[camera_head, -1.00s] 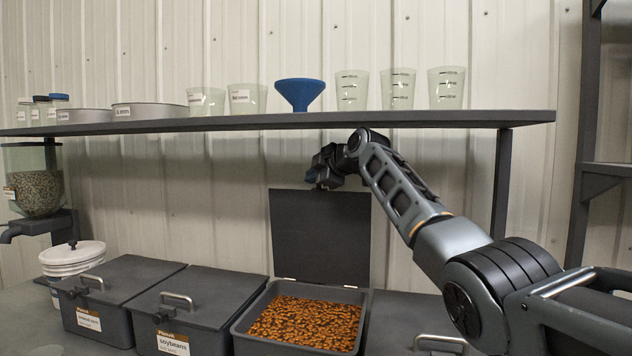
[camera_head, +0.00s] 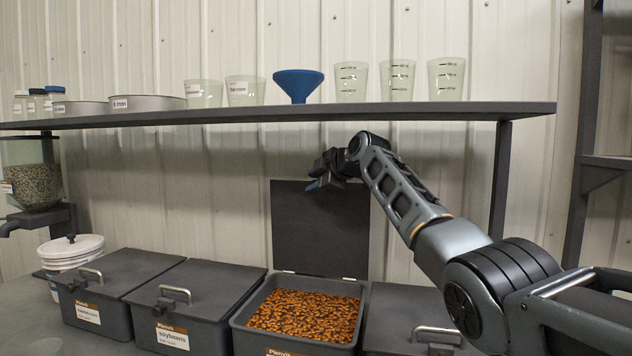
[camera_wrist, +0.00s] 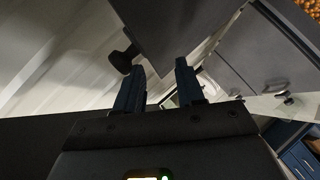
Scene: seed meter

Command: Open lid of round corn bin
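A white round bucket (camera_head: 72,253), which I take for the round corn bin, stands at the far left behind the square bins. Its white lid is on, with a dark knob (camera_head: 71,238) on top. Its label is mostly hidden. My gripper (camera_head: 319,184) is far to its right, in front of the upright open lid of a square bin. In the wrist view, the two blue fingers of my gripper (camera_wrist: 160,68) are apart with nothing between them.
A square bin of orange-brown seeds (camera_head: 303,312) stands open, its lid (camera_head: 320,235) upright. Closed square bins, including a soybeans one (camera_head: 188,310), line the bench. A shelf (camera_head: 300,115) with cups and a blue funnel (camera_head: 298,84) hangs above; a seed hopper (camera_head: 35,185) is at left.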

